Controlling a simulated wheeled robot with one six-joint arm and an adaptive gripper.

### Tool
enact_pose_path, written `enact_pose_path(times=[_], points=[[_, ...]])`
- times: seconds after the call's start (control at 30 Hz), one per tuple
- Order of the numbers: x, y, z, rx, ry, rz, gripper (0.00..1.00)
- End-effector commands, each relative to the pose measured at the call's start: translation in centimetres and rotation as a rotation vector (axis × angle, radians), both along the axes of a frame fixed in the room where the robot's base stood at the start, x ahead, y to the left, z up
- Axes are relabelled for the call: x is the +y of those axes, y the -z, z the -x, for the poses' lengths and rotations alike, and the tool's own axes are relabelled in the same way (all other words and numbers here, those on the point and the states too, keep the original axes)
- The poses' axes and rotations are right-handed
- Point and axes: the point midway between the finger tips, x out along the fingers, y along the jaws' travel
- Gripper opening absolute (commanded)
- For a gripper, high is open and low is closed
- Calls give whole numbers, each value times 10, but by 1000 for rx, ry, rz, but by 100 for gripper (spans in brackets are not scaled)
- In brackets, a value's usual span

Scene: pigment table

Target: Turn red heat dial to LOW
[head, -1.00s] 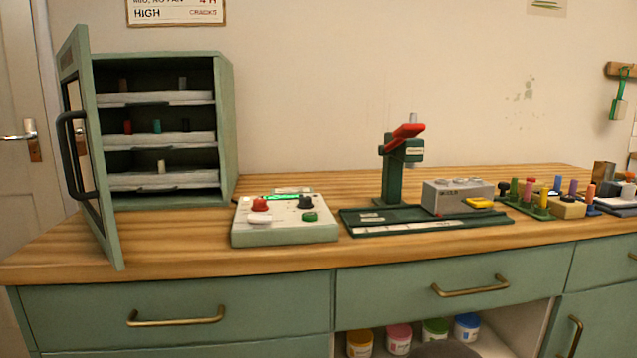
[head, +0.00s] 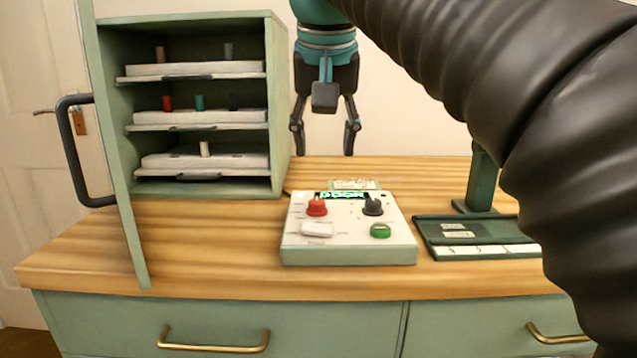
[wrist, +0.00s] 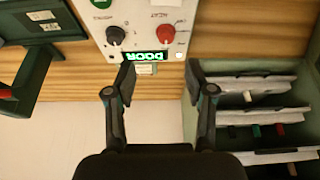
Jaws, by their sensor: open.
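The red heat dial (head: 316,207) is on the left of the top face of the white and green control box (head: 348,255). It also shows in the wrist view (wrist: 166,34), beside the lit green display (wrist: 146,56), which seems to read DOOR. A black dial (head: 373,206), a white switch (head: 317,230) and a green button (head: 380,231) share the panel. My gripper (head: 325,140) is open and empty, pointing down above the table behind the box, apart from the dial. In the wrist view its fingers (wrist: 160,78) are spread. The dial's exact setting is too small to tell.
The green cabinet (head: 275,110) stands at left with its door (head: 115,150) open and trays on its shelves. A green press base (head: 470,240) lies right of the box. The table in front of the box is a narrow clear strip. My arm hides the right side.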

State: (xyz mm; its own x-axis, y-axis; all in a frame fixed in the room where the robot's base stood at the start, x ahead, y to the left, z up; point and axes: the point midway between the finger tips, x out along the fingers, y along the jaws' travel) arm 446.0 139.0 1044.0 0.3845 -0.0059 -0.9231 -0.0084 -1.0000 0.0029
Motion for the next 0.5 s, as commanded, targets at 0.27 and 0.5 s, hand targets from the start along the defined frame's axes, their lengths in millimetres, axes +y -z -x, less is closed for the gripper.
enact_pose_path(times=[0.27, 0.5], points=[[7, -10, -7, 4, 24, -2, 54], [3, 24, -21, 6, 32, -1, 54]])
